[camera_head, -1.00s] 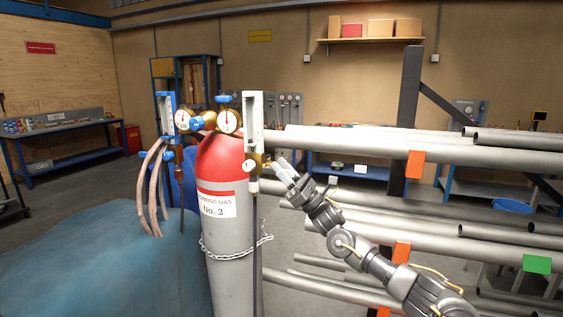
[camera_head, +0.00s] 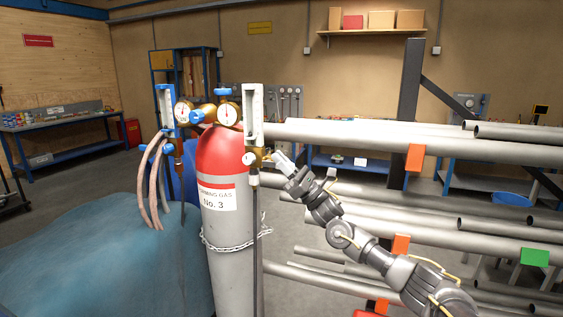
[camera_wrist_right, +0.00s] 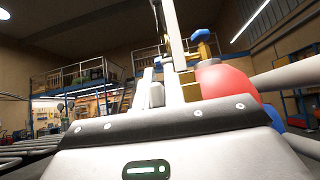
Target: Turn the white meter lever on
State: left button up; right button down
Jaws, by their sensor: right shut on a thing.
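The white meter (camera_head: 252,112) stands upright at the right side of the red-topped gas cylinder (camera_head: 221,155), above a brass fitting with a small round knob (camera_head: 249,159). My right gripper (camera_head: 278,158) reaches in from the right and is shut at the right side of this fitting, on what appears to be the meter's lever. The lever itself is mostly hidden by the fingers. In the right wrist view the white meter (camera_wrist_right: 173,30) rises just past my fingers (camera_wrist_right: 156,92), with brass beside them. My left gripper is not in view.
A blue meter (camera_head: 166,105) and two dial gauges stand left of the white meter. A chain (camera_head: 235,244) wraps the grey cylinder body. Racks of long pipes (camera_head: 380,140) lie behind and beside my right arm. A blue-green covered mass (camera_head: 90,265) fills the lower left.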

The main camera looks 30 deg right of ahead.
jog(key=shift+r, duration=0.15)
jog(key=shift+r+g+h+p, duration=0.3)
jog(key=shift+g+h+p, duration=0.1)
jog(key=shift+p, duration=0.1)
jog(key=shift+w+a+r+g+h+p, duration=0.2)
jog(key=shift+r+g+h+p, duration=0.25)
jog(key=shift+g+h+p, duration=0.25)
jog(key=shift+w+a+r+g+h+p, duration=0.2)
jog(key=shift+g+h+p, duration=0.2)
jog(key=shift+g, duration=0.2)
jog(key=shift+w+a+r+g+h+p, duration=0.1)
jog(key=shift+r+g+h+p, duration=0.15)
jog(key=shift+g+h, duration=0.3)
jog(key=shift+w+g+h, duration=0.1)
jog(key=shift+g+h, duration=0.15)
jog(key=shift+g, duration=0.1)
jog(key=shift+f, duration=0.1)
jog(key=c, duration=1.5)
grip_release()
